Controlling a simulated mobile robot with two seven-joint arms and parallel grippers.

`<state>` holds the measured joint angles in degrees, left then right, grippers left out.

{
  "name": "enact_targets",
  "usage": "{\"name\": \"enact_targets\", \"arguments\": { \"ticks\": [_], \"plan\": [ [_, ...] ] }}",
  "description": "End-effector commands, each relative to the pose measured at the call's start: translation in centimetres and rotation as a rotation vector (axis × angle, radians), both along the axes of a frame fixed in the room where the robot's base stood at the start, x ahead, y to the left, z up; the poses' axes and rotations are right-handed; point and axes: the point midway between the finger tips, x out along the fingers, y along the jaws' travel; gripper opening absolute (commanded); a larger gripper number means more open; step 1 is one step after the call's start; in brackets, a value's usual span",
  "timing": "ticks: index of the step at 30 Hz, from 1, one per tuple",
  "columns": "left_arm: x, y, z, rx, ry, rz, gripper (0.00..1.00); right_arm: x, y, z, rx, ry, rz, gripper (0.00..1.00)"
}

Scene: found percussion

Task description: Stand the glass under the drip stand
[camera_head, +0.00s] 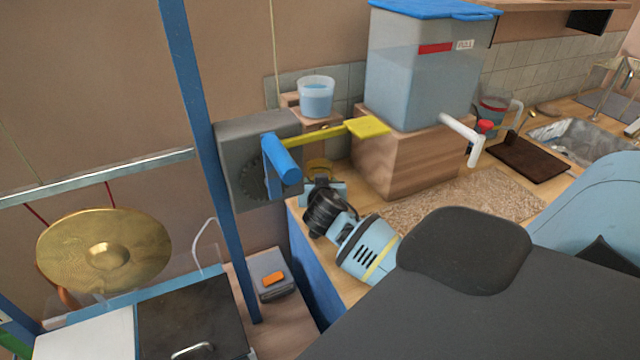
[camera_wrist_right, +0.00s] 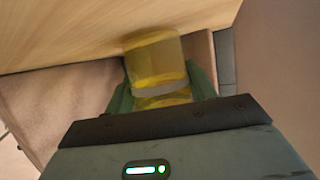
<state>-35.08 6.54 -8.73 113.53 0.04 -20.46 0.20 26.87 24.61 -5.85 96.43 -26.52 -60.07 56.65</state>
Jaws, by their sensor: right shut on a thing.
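The glass is a yellow, see-through cylinder (camera_wrist_right: 155,60). In the right wrist view it sits between the two green fingers of my right gripper (camera_wrist_right: 160,88), which is shut on it. In the head view the glass's yellow rim (camera_head: 318,165) shows just beyond my right gripper (camera_head: 322,181), at the back left of the counter. The drip stand seems to be the wooden stand (camera_head: 314,124) behind it, with a clear cup of bluish water (camera_head: 316,97) on top. The stand's lower part is hidden, so I cannot tell whether the glass is under it. My left gripper is out of view.
A big water tank (camera_head: 420,70) with a white spout (camera_head: 462,134) stands on a wooden block (camera_head: 395,160) to the right. A blue post (camera_head: 205,130) and a gong (camera_head: 103,252) are left.

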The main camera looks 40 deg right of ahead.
Motion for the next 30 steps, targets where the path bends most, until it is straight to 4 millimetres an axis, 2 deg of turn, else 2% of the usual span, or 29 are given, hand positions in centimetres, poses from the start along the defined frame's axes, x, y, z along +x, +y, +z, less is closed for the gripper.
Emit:
{"name": "enact_targets", "arguments": {
  "ticks": [17, 18, 21, 22, 30],
  "plan": [
    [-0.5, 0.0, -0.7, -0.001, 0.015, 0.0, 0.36, -0.2, 0.1, -1.9, 0.001, 0.011, 0.001, 0.22],
    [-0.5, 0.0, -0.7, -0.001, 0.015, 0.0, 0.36, -0.2, 0.1, -2.0, 0.002, 0.014, 0.001, 0.6],
    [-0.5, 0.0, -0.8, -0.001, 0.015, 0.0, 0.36, -0.2, 0.2, -2.1, 0.004, 0.016, 0.002, 0.73],
    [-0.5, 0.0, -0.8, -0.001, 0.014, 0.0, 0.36, -0.3, 0.2, -2.2, 0.003, 0.017, 0.003, 0.77],
    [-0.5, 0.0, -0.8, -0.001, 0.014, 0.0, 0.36, -0.3, 0.3, -2.3, 0.005, 0.019, 0.004, 0.77]
  ]
}}
